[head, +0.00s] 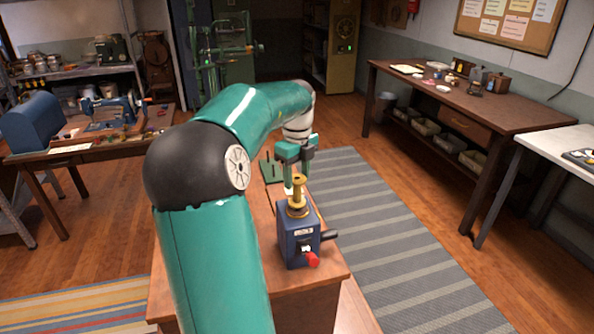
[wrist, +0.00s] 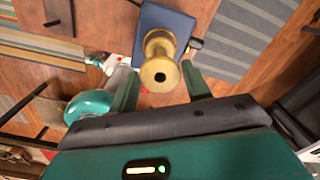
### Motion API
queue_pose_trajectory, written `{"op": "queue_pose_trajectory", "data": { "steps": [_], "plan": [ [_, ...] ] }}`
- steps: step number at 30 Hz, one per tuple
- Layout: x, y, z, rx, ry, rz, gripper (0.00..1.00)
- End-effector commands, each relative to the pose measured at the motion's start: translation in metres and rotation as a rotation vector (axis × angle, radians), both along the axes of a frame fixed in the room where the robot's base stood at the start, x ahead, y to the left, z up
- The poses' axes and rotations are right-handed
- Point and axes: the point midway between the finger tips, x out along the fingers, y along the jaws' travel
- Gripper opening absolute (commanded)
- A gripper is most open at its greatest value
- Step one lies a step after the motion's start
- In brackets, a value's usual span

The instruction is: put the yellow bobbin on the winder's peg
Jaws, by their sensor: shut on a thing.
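The yellow bobbin (head: 297,201) is upright over the top of the blue winder (head: 300,245), with its lower flange at or very near the winder's top. The peg is hidden, so I cannot tell how far the bobbin sits around it. My gripper (head: 295,178) comes down from above and is shut on the bobbin's upper end. In the wrist view, the bobbin (wrist: 160,72) shows end-on with a dark centre hole, between the two green fingers (wrist: 160,68). The blue winder (wrist: 166,20) lies behind it.
The winder stands on a small wooden bench (head: 305,283), with a red-tipped knob (head: 312,259) in front and a dark handle at its right. A green stand (head: 270,168) is behind. A grey striped rug (head: 385,225) lies right; a long workbench (head: 480,95) stands beyond.

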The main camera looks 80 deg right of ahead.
Motion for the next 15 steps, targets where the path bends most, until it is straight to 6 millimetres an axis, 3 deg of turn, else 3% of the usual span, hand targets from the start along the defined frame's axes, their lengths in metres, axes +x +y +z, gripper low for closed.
{"op": "queue_pose_trajectory", "data": {
  "steps": [15],
  "plan": [
    [0.0,0.0,-0.016,0.001,0.0,0.0,0.38]
  ]
}}
